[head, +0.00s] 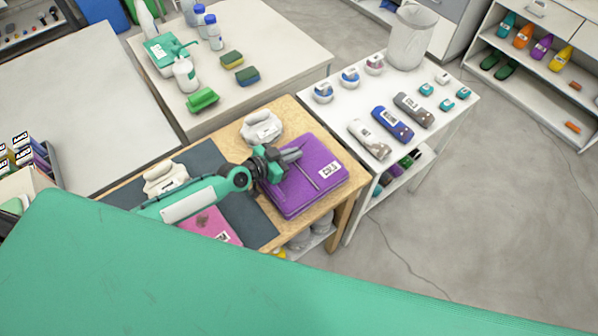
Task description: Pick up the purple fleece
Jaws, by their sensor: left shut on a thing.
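The purple fleece (325,180) lies folded and flat on the right end of the wooden table, with a white label at its right corner. My left arm comes in from the left, and my left gripper (292,158) is at the fleece's upper left part, its fingers pointing right. It is shut on the fleece, though the fingertips are small and the exact grip is hard to see. The fleece looks level and on the table or very close to it. My right gripper is not in the head view.
White folded items (261,127) lie behind and left of the gripper. A pink folded item (210,224) lies on the dark mat (250,215). A white table (440,110) with rolled cloths stands to the right. Open floor lies at the right.

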